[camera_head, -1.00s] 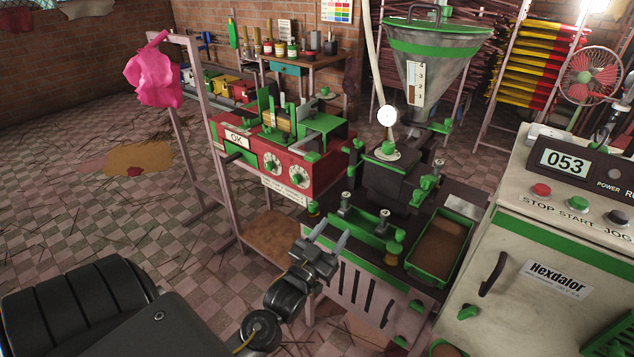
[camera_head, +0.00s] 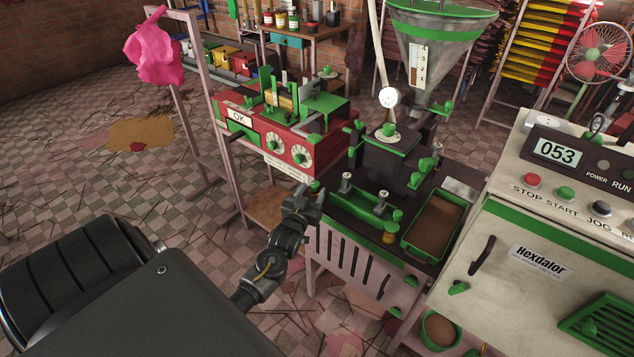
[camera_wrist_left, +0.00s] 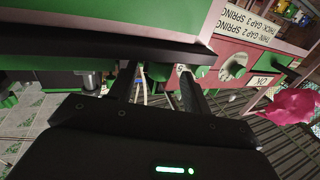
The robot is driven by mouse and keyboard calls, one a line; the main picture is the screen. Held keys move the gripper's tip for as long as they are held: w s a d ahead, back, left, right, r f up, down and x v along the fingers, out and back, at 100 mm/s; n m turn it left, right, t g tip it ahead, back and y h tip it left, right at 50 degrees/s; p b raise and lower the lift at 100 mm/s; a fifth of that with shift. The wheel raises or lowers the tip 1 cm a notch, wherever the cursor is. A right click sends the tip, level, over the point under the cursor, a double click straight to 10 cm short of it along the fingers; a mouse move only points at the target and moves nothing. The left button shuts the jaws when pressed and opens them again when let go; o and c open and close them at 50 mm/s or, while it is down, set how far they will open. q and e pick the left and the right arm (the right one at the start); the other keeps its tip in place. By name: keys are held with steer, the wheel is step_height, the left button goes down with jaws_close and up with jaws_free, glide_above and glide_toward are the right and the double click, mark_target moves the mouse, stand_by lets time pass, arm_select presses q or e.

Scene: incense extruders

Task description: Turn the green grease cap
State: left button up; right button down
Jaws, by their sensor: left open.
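A small green cap (camera_head: 315,187) with a brassy base sits at the near left corner of the dark machine bench. Another green cap on a brass cup (camera_head: 390,236) stands at the bench's front edge, right of the green trough; I cannot tell which is the grease cap. My left gripper (camera_head: 312,198) is open at the near left corner, right by the first cap and partly hiding it. In the left wrist view a green rounded part (camera_wrist_left: 158,72) shows between the two spread fingers (camera_wrist_left: 155,88); contact cannot be told. My right gripper is not in view.
A red machine (camera_head: 290,150) with dials stands behind left of the gripper. A green tray of brown material (camera_head: 462,228) and a cream control cabinet (camera_head: 500,270) stand to the right. A pink cloth (camera_head: 155,55) hangs on a post at left.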

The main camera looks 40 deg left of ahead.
mark_target(317, 182)
arm_select(q)
steer(key=x, duration=0.5)
steer(key=c, duration=1)
steer(key=shift+m+h, duration=0.5)
steer(key=shift+h, duration=0.3)
